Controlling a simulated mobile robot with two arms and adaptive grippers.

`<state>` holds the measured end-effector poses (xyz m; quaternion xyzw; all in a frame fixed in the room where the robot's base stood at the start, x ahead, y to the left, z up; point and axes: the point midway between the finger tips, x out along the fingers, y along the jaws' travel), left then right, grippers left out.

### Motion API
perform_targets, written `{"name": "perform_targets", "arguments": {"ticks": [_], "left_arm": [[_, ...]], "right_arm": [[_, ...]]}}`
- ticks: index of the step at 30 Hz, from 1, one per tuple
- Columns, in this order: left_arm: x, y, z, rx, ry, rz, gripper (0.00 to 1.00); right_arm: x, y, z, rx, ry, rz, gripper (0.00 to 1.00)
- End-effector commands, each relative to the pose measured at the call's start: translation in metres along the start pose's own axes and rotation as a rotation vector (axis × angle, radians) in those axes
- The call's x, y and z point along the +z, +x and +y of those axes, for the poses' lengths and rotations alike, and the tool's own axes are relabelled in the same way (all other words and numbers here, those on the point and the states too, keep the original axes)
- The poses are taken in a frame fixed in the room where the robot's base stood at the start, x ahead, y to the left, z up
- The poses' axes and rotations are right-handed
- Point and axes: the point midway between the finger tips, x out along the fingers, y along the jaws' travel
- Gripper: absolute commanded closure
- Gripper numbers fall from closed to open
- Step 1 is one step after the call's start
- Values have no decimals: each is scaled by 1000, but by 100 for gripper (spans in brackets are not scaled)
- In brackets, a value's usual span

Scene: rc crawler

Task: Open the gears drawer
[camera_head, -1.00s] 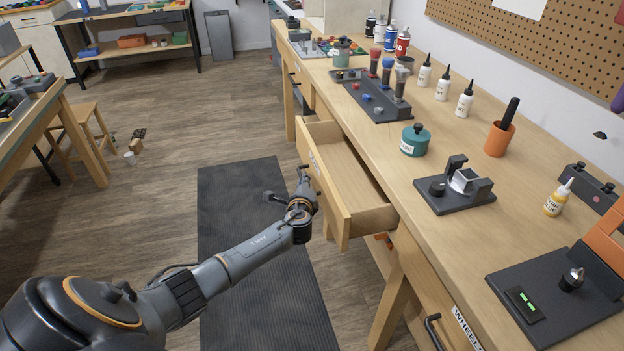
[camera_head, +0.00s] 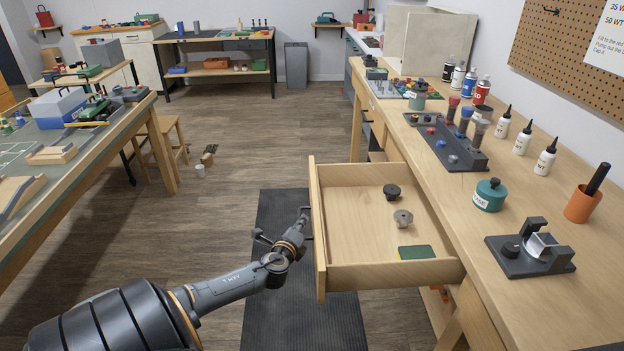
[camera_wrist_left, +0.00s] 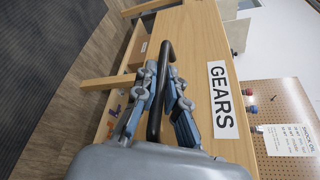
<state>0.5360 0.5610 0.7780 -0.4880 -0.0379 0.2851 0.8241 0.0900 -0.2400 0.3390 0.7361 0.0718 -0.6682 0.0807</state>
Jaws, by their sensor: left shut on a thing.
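The gears drawer (camera_head: 362,275) is pulled well out from the workbench in the head view. Inside it lie a black gear-like part (camera_head: 392,191), a grey gear-like part (camera_head: 403,217) and a green and yellow block (camera_head: 416,252). The drawer's front, with its GEARS label (camera_wrist_left: 222,99), shows in the left wrist view. My left gripper (camera_head: 305,212) is at the outer side of the drawer front. In the left wrist view its fingers (camera_wrist_left: 162,92) are shut on the black drawer handle (camera_wrist_left: 160,80). My right gripper is not in view.
The workbench top (camera_head: 470,200) holds a dark tray (camera_head: 445,145), a teal jar (camera_head: 489,195), several white bottles and a dark fixture (camera_head: 530,254). A dark mat (camera_head: 285,310) lies on the floor under my arm.

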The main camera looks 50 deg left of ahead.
Motion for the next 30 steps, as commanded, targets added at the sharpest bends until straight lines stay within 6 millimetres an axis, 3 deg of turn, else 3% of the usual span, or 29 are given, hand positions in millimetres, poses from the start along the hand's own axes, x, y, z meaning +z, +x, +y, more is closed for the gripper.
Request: {"name": "perform_targets", "arguments": {"ticks": [13,15,25,30], "left_arm": [[2,-2,3,1,1,3,100],[2,-2,3,1,0,3,79],[2,-3,3,0,1,2,79],[2,-19,4,1,1,5,79]], "right_arm": [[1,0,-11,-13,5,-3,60],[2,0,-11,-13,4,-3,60],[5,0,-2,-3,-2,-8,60],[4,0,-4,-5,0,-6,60]]}}
